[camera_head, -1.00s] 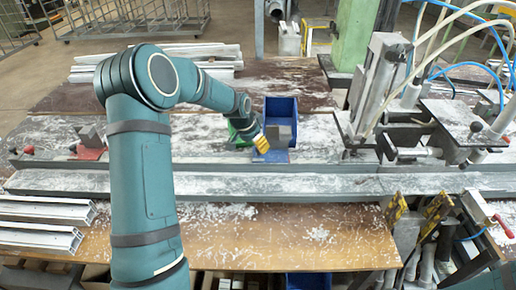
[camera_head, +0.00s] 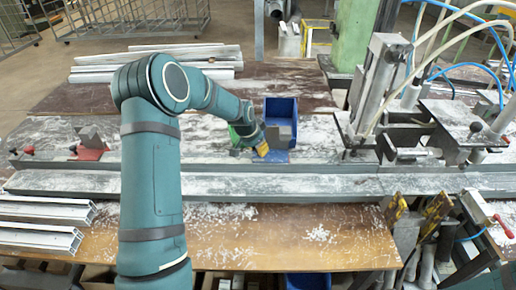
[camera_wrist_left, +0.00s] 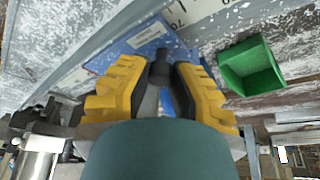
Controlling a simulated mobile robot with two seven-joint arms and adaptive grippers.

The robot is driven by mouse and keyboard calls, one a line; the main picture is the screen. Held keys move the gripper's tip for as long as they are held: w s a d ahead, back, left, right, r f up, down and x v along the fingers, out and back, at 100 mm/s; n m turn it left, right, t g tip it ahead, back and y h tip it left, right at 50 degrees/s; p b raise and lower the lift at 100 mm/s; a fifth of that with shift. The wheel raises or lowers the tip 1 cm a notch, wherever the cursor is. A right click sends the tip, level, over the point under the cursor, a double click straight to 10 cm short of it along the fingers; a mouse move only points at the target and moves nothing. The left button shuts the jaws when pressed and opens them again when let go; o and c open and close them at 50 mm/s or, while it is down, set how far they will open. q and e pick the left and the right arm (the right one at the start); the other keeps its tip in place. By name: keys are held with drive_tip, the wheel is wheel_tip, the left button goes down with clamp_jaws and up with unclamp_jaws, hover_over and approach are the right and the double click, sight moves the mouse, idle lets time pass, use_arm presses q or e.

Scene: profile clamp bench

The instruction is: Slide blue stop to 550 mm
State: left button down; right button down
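The blue stop (camera_head: 276,157) sits on the long profile rail, with a grey block standing on it. In the left wrist view its blue plate (camera_wrist_left: 148,38) lies beside a white scale, and a dark knob (camera_wrist_left: 160,68) rises from it. My left gripper (camera_head: 262,150) is at the stop's left side. In the wrist view my left gripper's yellow fingers (camera_wrist_left: 160,75) stand close on both sides of the knob and appear shut on it. My right gripper (camera_head: 417,207) is open and empty at the lower right, in front of the bench. The 550 mm mark cannot be read.
A red stop (camera_head: 90,150) sits farther left on the rail. A blue bin (camera_head: 281,112) stands behind the blue stop; a green bin (camera_head: 238,134) is behind my left gripper and also in the wrist view (camera_wrist_left: 250,66). The clamp machine (camera_head: 375,85) stands right. Shavings cover the bench.

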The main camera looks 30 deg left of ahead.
use_arm(q)
drive_tip(key=shift+d+f+b, duration=0.15)
drive_tip(key=shift+d+b, duration=0.05)
drive_tip(key=shift+b, duration=0.25)
drive_tip(key=c, duration=0.8)
unclamp_jaws()
drive_tip(key=shift+w, duration=0.15)
drive_tip(key=shift+o, duration=0.2)
drive_tip(key=v, duration=1.2)
